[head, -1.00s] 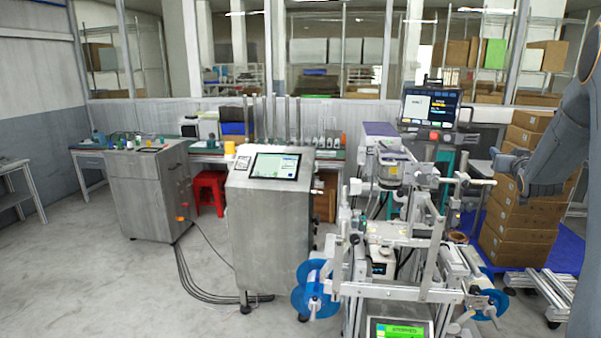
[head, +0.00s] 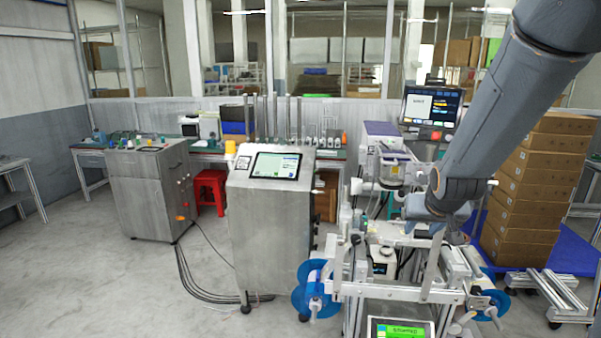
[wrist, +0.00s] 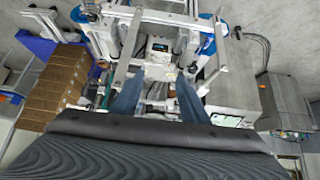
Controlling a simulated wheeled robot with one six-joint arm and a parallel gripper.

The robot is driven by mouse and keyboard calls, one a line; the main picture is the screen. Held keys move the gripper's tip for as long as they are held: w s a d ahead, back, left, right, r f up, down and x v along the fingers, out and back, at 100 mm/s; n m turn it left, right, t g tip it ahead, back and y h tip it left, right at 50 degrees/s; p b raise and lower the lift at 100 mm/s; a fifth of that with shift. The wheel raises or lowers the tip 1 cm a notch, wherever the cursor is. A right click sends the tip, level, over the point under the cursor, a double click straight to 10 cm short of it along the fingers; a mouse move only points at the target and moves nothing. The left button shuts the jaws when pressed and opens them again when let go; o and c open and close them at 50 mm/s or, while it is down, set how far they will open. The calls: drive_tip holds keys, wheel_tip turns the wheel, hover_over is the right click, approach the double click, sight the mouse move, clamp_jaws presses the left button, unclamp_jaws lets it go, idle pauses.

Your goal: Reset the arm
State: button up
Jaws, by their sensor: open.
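My arm (head: 490,125) reaches down from the upper right in the head view. My gripper (head: 437,226) is over the right part of the reel machine (head: 410,290). In the wrist view the two bluish fingers of my gripper (wrist: 158,92) stand apart with nothing held between them. A blue film reel (head: 312,290) is on the machine's lower left. Another blue reel (head: 492,304) is on its lower right. My arm and gripper hide part of the machine's upper right.
A steel cabinet with a screen (head: 272,165) stands left of the machine. Stacked cardboard boxes (head: 535,190) stand on a blue pallet at right. A monitor (head: 430,106) rises behind the machine. Open floor (head: 90,270) lies at left.

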drive_tip(key=s+a+f+n+g, duration=0.1)
drive_tip(key=s+a+f+g, duration=0.1)
drive_tip(key=s+a, duration=0.35)
drive_tip(key=s+a+f+g+y, duration=0.1)
drive_tip(key=s+a, duration=0.1)
drive_tip(key=s, duration=0.6)
drive_tip(key=s+a+f+n+g, duration=0.1)
drive_tip(key=s+a+f+g, duration=0.1)
drive_tip(key=s+a, duration=0.35)
wheel_tip(320, 180, down, 12)
drive_tip(key=s+d+g+b, duration=0.1)
drive_tip(key=b, duration=0.9)
drive_tip(key=shift+s+d+b, duration=0.15)
drive_tip(key=shift+d+b, duration=0.2)
